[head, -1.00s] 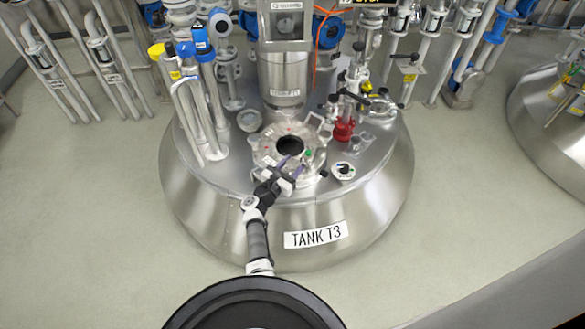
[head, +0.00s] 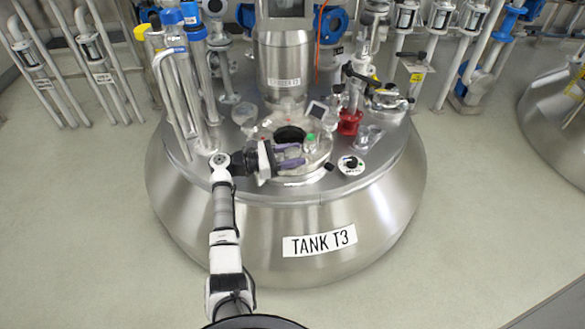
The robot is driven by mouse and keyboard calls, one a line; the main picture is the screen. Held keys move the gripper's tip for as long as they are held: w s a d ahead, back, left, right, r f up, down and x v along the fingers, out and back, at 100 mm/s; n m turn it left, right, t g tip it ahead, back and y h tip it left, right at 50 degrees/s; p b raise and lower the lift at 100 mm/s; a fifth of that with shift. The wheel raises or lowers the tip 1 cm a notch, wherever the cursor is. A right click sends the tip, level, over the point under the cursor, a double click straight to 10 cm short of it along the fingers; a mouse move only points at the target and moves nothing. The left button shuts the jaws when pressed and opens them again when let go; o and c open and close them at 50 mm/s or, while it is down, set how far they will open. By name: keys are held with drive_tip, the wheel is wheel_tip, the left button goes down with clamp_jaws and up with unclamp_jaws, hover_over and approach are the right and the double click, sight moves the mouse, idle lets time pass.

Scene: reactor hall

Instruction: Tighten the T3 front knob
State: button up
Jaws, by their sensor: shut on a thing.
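Tank T3 (head: 385,215) is a wide steel dome with a "TANK T3" label (head: 320,242) on its front. A round hatch (head: 318,155) with a dark centre (head: 290,133) sits on its top. My gripper (head: 292,155) reaches in from the left over the front of this hatch. Its purple fingers point right, one behind the other, and are shut on the front knob. The knob is small and mostly hidden between the fingers, so its thread and seating cannot be made out.
A green-topped fitting (head: 310,139) stands close beside the fingertips. A black knob (head: 330,166) is on the hatch's right rim and a round dial (head: 351,164) lies farther right. A red valve (head: 349,122) and upright pipes (head: 172,105) flank the hatch. The floor around the tank is clear.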

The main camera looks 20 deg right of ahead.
drive_tip(key=shift+f+m+g+y+b, duration=0.2)
drive_tip(key=shift+m+g+b, duration=0.6)
drive_tip(key=shift+b, duration=1.25)
drive_tip(key=shift+f+m+g+y+b, duration=0.1)
drive_tip(key=shift+m+g+y+b, duration=0.3)
drive_tip(key=shift+g+b, duration=1.25)
drive_tip(key=shift+f+m+g+y+b, duration=0.15)
drive_tip(key=shift+m+g+b, duration=0.45)
drive_tip(key=shift+b, duration=1.9)
drive_tip(key=m+g+y+b, duration=0.1)
drive_tip(key=b, duration=0.3)
drive_tip(key=shift+r+m, duration=0.3)
drive_tip(key=shift+r, duration=0.05)
drive_tip(key=shift+r+g+y+b, duration=0.25)
drive_tip(key=shift+r+g+b, duration=0.05)
drive_tip(key=shift+g+b, duration=0.25)
drive_tip(key=o, duration=1)
drive_tip(key=shift+d, duration=0.1)
drive_tip(key=shift+a+f, duration=0.15)
drive_tip(key=shift+a, duration=0.05)
